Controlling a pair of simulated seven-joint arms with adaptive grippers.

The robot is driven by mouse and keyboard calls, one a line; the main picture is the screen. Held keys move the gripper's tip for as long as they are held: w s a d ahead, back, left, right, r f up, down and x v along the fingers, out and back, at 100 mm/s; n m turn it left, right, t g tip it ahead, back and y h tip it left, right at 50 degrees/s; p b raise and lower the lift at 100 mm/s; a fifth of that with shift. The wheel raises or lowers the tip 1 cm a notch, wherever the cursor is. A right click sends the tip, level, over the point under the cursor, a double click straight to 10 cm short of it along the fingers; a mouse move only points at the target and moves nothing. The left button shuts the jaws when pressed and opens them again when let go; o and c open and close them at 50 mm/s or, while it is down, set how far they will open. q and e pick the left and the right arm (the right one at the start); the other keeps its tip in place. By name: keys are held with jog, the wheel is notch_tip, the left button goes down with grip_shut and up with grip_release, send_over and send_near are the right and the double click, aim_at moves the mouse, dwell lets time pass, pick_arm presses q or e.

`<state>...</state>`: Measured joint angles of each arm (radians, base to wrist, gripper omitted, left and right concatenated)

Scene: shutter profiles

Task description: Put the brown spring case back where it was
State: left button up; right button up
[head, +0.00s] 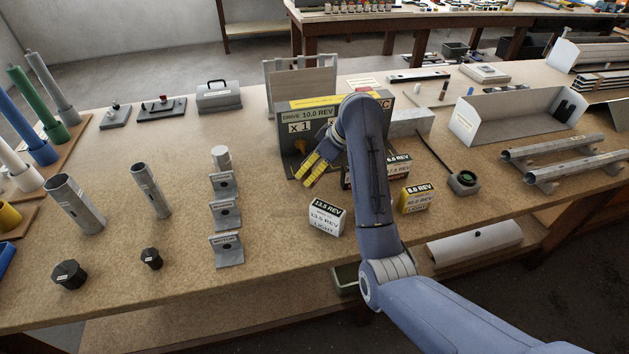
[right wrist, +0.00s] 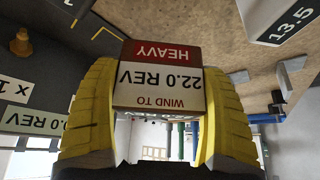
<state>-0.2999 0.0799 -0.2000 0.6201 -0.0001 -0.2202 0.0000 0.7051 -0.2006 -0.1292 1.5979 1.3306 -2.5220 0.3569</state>
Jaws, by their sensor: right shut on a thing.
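My right gripper (head: 315,169) has yellow ridged fingers and is in front of the grey drive stand, left of the forearm. In the right wrist view its fingers (right wrist: 158,115) are shut on a spring case (right wrist: 160,85). The case has a white label reading "WIND TO 22.0 REV" and a red-brown band reading "HEAVY", upside down in that view. In the head view I cannot make the held case out clearly at the fingers. My left gripper is not in view.
A 13.5 REV case (head: 326,216) stands below the gripper, and an 8.0 REV yellow case (head: 418,199) right of my arm. Another case (head: 398,165) is partly hidden by my arm. The drive stand (head: 290,145) is close. Small metal brackets (head: 226,217) stand left; bench between is clear.

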jog(key=shift+f, duration=2.8)
jog(key=shift+f, duration=0.2)
jog(key=o, duration=1.4)
jog(key=shift+o, duration=0.2)
jog(key=shift+r, duration=0.1)
jog(key=shift+s+d+r, duration=0.1)
jog(key=shift+d+r, duration=0.1)
jog(key=shift+r, duration=0.4)
jog(key=v, duration=1.1)
